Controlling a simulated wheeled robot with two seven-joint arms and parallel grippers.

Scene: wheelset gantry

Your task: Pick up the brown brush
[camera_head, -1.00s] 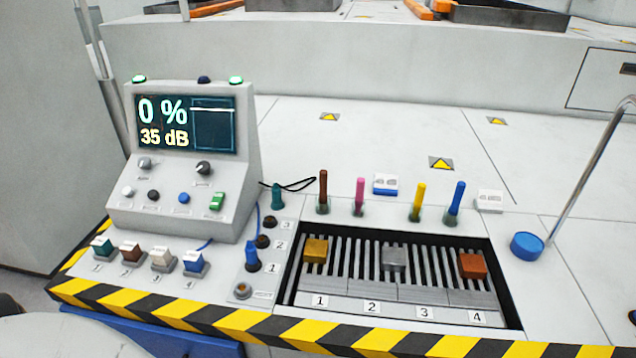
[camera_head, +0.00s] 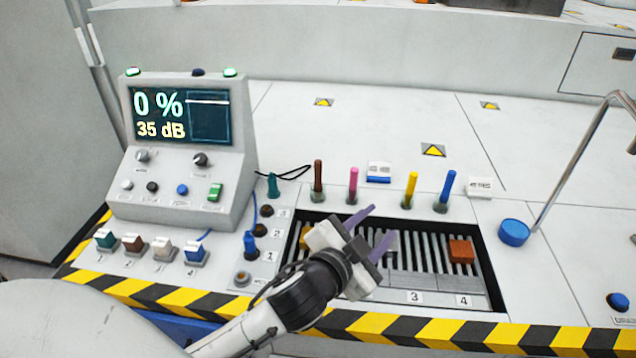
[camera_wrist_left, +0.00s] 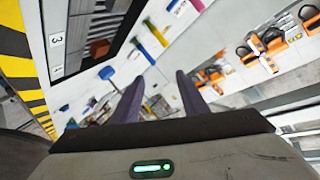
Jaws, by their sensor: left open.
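The brown brush (camera_head: 318,180) stands upright in a small holder behind the slotted tray (camera_head: 488,272), leftmost in a row with the pink (camera_head: 353,183), yellow (camera_head: 409,189) and blue (camera_head: 446,190) brushes. My left gripper (camera_head: 380,224), with two purple fingers, is open and empty over the tray, in front and to the right of the brown brush, apart from it. In the left wrist view the fingers (camera_wrist_left: 157,95) show apart. A yellow brush (camera_wrist_left: 155,33) and a blue brush (camera_wrist_left: 139,45) show there; I cannot make out the brown one. My right gripper is not in view.
A control console (camera_head: 182,150) stands at the left, with a teal plug (camera_head: 273,186) between it and the brown brush. An orange-brown block (camera_head: 461,251) sits on the tray. A blue knob (camera_head: 514,232) and a bent metal rod (camera_head: 574,165) are at the right. The surface behind the brushes is mostly clear.

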